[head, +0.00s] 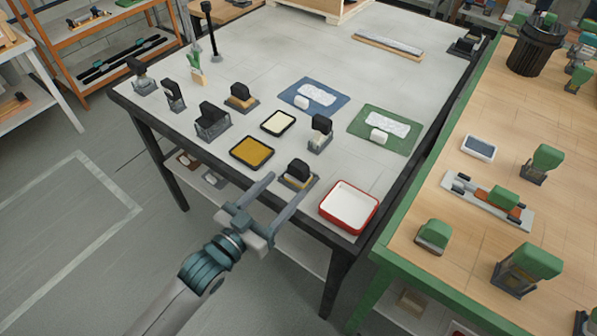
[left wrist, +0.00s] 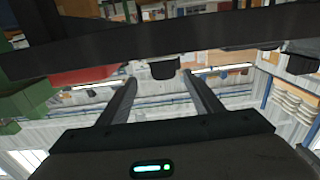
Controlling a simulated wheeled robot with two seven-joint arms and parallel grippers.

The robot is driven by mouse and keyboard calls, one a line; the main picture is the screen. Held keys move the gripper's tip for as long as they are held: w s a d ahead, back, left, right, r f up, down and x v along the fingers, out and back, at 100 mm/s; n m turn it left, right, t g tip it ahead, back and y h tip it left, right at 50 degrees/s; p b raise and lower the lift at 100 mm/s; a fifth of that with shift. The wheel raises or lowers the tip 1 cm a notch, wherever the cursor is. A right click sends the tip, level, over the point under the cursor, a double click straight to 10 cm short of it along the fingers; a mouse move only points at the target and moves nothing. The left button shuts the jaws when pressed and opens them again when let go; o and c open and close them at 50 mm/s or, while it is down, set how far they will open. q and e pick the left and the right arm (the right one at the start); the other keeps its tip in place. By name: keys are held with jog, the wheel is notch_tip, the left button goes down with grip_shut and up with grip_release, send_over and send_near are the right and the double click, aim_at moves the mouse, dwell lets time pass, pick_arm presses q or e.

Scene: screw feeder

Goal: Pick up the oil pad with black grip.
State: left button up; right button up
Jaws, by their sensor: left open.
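Several black-grip blocks stand on the grey table. The nearest, a black-grip block with a pale yellowish pad (head: 297,173), sits in a low dark holder by the front edge. A similar black-grip block with a tan base (head: 241,94) stands farther back. I cannot tell for sure which is the oil pad. My left gripper (head: 293,179) is open and empty, its fingertips overlapping the nearest block's holder in the head view; contact cannot be told. Its two open fingers also show in the left wrist view (left wrist: 165,83). My right gripper is not in view.
A tray of yellow-brown material (head: 252,153) lies left of the nearest block, a red-rimmed white tray (head: 349,205) to its right. Blue (head: 300,107) and green (head: 408,140) mats lie behind. A green-edged wooden bench (head: 465,219) with green-grip tools stands at right.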

aim_at(297, 173)
pick_arm(q)
jog(key=p+x, duration=0.1)
jog(key=x, duration=0.5)
jog(key=shift+w+d, duration=0.15)
jog(key=shift+w, duration=0.15)
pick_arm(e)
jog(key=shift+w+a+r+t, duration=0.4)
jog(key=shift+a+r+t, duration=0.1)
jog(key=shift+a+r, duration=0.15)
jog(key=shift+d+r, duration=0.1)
pick_arm(q)
jog(key=shift+w+d+r, duration=0.2)
jog(key=shift+w+d, duration=0.05)
jog(key=shift+w, duration=0.2)
jog(key=p+x, duration=0.1)
jog(key=x, duration=0.2)
jog(key=shift+w, duration=0.4)
jog(key=shift+w+d, duration=0.15)
jog(key=shift+w, duration=0.05)
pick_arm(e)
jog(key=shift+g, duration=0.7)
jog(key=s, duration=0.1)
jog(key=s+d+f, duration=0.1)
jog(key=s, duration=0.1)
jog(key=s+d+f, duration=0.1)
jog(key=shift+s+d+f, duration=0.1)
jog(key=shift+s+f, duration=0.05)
